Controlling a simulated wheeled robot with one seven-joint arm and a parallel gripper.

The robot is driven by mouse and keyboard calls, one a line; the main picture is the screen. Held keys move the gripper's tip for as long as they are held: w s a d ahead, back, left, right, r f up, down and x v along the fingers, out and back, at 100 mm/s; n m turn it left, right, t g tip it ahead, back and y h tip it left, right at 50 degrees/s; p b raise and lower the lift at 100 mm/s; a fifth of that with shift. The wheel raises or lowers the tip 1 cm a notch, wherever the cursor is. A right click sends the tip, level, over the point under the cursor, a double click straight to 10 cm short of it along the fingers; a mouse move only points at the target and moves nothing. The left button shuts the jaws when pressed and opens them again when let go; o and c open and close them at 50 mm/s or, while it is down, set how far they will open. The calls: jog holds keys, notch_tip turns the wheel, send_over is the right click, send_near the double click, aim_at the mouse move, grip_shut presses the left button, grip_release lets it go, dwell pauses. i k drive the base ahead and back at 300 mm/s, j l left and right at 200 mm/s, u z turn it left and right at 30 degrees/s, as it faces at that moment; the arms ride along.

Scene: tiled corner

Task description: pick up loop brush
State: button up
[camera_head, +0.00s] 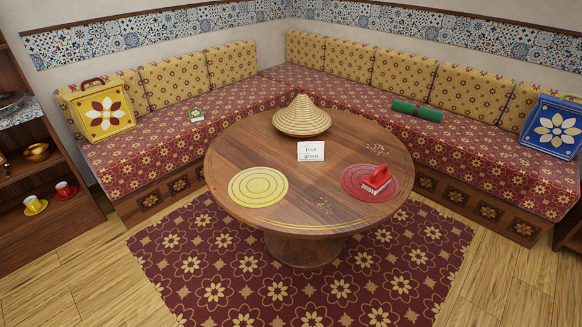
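A red brush (377,178) with pale bristles along its lower edge lies on the round red mat (352,189), at the right of the round wooden table (265,160). Its upper part looks like a raised handle, but its exact shape is too small to tell. A small green and yellow item with a pale base (196,114), possibly another brush, lies on the left bench seat. My gripper is not in view.
The table also holds a woven cone lid (302,117), a white card (311,151), a yellow mat (258,186) and crumbs (324,206). A green roll (416,111) lies on the right bench (480,145). The patterned rug (215,275) is clear in front.

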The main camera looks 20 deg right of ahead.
aim_at(380, 177)
jog(key=i+j+u, duration=0.1)
jog(key=i+u, duration=0.2)
jog(key=i, duration=0.2)
jog(key=i+u, duration=0.3)
jog(key=i, duration=0.15)
jog(key=i+j+z, duration=0.15)
jog(key=i+z, duration=0.35)
jog(key=i+j+z, duration=0.3)
jog(key=i+z, duration=0.2)
jog(key=i+j+z, duration=0.2)
jog(key=z, duration=0.15)
jog(key=i+j+z, duration=0.5)
jog(key=z, duration=0.25)
jog(key=k+j, duration=0.05)
jog(key=j, duration=0.05)
